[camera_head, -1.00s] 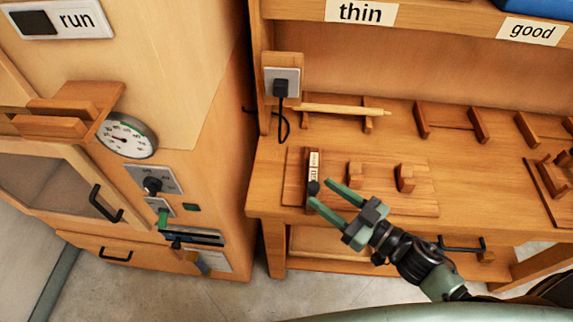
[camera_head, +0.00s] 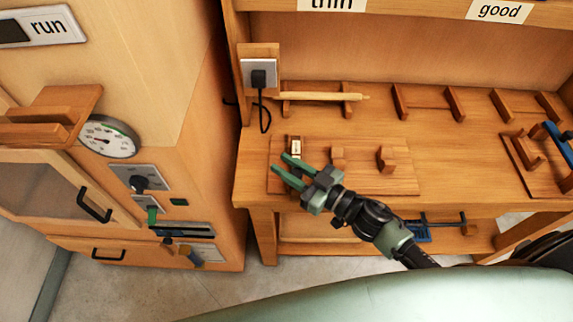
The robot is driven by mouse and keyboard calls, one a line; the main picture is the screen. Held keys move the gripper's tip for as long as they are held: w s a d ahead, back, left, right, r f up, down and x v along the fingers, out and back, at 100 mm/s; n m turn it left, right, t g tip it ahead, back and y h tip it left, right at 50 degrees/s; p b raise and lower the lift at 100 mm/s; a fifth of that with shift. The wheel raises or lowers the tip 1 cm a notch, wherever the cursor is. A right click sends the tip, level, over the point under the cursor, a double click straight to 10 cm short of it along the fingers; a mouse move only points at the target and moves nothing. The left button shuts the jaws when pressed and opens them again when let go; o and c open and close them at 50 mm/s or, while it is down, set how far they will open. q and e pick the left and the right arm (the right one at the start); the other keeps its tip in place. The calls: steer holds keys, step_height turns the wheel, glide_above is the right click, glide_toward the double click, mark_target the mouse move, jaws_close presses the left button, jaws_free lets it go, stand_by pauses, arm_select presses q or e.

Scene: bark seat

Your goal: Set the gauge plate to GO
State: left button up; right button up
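The gauge plate (camera_head: 354,182) appears to be the flat wooden board on the bench, with two upright wooden blocks on it. At its left end is a narrow upright piece with a small white label (camera_head: 296,147); the lettering is too small to read. My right gripper (camera_head: 281,163) is at the left end of the board, just in front of the label. Its two green fingers are apart, with nothing visible held between them. The fingers and gripper body hide the lower part of the labelled piece. I cannot tell whether they touch it. My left gripper is not in view.
A cabinet with a dial (camera_head: 108,137), knob (camera_head: 139,183) and black handle (camera_head: 95,201) stands at left. A socket with a black plug (camera_head: 259,77) is behind the board. A wooden rod (camera_head: 322,96) rests on supports. The bench middle is mostly clear.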

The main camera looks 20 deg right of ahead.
jaws_close()
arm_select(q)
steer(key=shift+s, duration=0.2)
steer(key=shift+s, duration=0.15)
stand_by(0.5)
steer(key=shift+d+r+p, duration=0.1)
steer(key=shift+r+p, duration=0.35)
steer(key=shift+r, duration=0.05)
arm_select(e)
steer(key=w, duration=0.1)
steer(key=w+d, duration=0.1)
steer(key=w, duration=0.3)
steer(key=shift+d+r, duration=0.15)
steer(key=shift+d, duration=0.15)
